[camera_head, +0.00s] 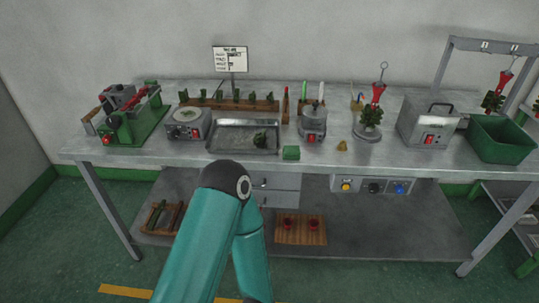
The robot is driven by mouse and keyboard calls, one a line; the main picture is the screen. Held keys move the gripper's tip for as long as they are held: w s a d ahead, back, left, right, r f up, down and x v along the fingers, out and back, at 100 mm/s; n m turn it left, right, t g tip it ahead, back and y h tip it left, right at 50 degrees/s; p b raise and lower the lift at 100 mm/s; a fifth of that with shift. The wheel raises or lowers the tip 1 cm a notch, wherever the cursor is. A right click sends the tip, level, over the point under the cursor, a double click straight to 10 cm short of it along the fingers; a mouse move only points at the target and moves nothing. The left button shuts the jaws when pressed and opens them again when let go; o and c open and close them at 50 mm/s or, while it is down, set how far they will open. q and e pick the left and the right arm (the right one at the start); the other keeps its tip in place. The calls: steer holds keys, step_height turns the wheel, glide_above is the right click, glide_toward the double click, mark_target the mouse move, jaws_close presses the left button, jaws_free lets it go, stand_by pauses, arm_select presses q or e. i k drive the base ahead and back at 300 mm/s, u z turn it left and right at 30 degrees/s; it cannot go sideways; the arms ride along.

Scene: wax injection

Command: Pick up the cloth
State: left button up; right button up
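No other thing in view looks clearly like a cloth. One of my teal arms rises from the bottom centre, bent at its elbow in front of the bench, with the elbow just below and left of the green item. Neither of my grippers is in view.
The metal tray (222,147) holds a dark green piece. Left of it are a grey device (188,133) and a green machine (132,127). A grey pot (313,122), a wax tree (371,118), a metal box (426,132) and a green bin (499,150) stand to the right.

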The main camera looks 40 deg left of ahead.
mark_target(289, 153)
steer(key=u, duration=3.55)
steer(key=k, duration=0.1)
steer(key=z, duration=1.95)
steer(key=i, duration=0.75)
